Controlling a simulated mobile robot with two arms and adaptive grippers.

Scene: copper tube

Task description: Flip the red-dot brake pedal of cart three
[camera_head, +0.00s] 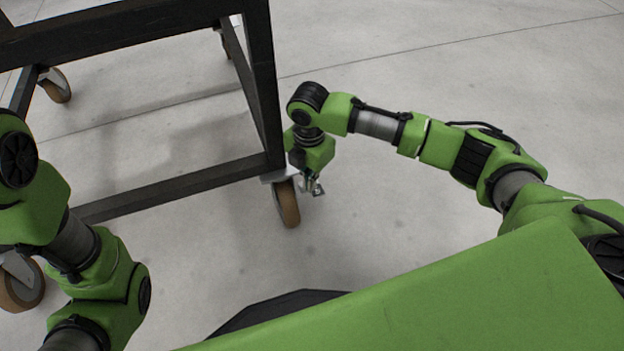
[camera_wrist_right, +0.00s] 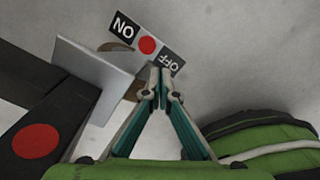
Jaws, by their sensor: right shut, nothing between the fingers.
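The brake pedal (camera_wrist_right: 147,46) in the right wrist view is a grey plate with a red dot between the words ON, at the left, and OFF, at the right. My right gripper (camera_wrist_right: 161,76) is shut and empty, its fingertips overlapping the OFF end; I cannot tell if they touch. In the head view the right gripper (camera_head: 311,184) points down beside the cart's near right caster (camera_head: 288,204). The dark cart frame (camera_head: 185,188) carries a red dot (camera_wrist_right: 36,141), seen in the wrist view. My left gripper is out of view; only its arm shows.
A grey metal bracket plate (camera_wrist_right: 98,73) stands left of the fingers in the wrist view. Other casters stand at the near left (camera_head: 20,284) and far left (camera_head: 56,86). The floor right of the cart is clear apart from my right arm.

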